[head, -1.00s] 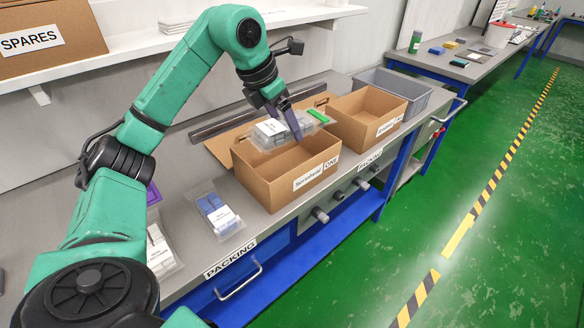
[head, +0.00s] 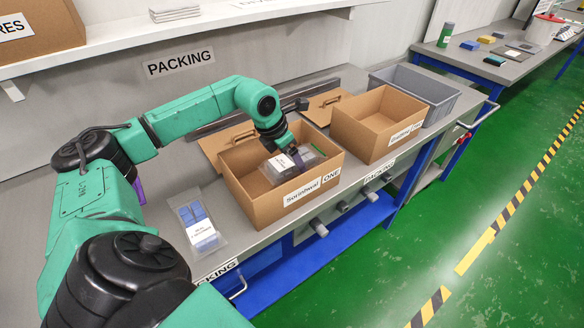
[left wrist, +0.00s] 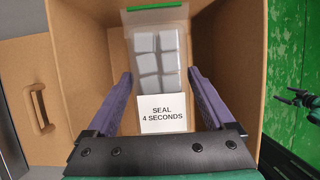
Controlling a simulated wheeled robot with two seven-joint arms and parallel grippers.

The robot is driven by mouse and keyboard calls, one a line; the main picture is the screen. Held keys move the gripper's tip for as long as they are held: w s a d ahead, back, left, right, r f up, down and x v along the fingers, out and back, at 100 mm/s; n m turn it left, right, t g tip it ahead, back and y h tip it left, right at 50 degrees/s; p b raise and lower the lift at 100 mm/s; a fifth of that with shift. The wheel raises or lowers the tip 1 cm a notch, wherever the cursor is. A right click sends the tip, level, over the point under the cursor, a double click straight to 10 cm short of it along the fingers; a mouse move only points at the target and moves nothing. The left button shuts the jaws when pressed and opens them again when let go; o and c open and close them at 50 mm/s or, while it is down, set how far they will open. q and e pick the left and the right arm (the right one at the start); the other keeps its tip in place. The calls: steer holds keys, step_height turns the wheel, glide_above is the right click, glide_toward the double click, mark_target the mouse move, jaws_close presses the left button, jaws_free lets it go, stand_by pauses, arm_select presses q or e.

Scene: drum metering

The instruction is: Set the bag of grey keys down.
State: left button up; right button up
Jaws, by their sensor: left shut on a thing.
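The clear bag of grey keys (head: 277,172), with a white label and a green top strip, is inside the near open cardboard box (head: 268,208), marked ONE. The left wrist view shows the bag (left wrist: 158,52) with its label reading SEAL 4 SECONDS. My left gripper (head: 297,160) reaches down into the box, shut on the bag. Its purple fingers (left wrist: 160,80) stand on either side of it. I cannot tell whether the bag touches the box floor. A small dark jaw-like part, perhaps my right gripper (left wrist: 301,98), shows at the left wrist view's right edge.
A second open cardboard box (head: 372,125) and a grey bin (head: 432,92) stand beyond on the bench. A bag of blue keys (head: 196,222) lies on the bench left of the near box. Box walls surround the held bag. A shelf (head: 215,28) runs above.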

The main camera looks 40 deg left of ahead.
mark_target(291, 167)
arm_select(q)
steer(key=f, duration=0.3)
steer(key=shift+s, duration=0.25)
steer(key=shift+f, duration=0.3)
steer(key=shift+w+f, duration=0.1)
steer(key=shift+w, duration=0.05)
steer(key=o, duration=1.3)
arm_select(e)
steer(key=shift+s+r, duration=0.15)
steer(key=shift+r, duration=0.15)
arm_select(q)
steer(key=b+v, duration=0.2)
steer(key=v, duration=1)
arm_select(e)
step_height(291, 167, down, 3)
steer(key=shift+r, duration=0.1)
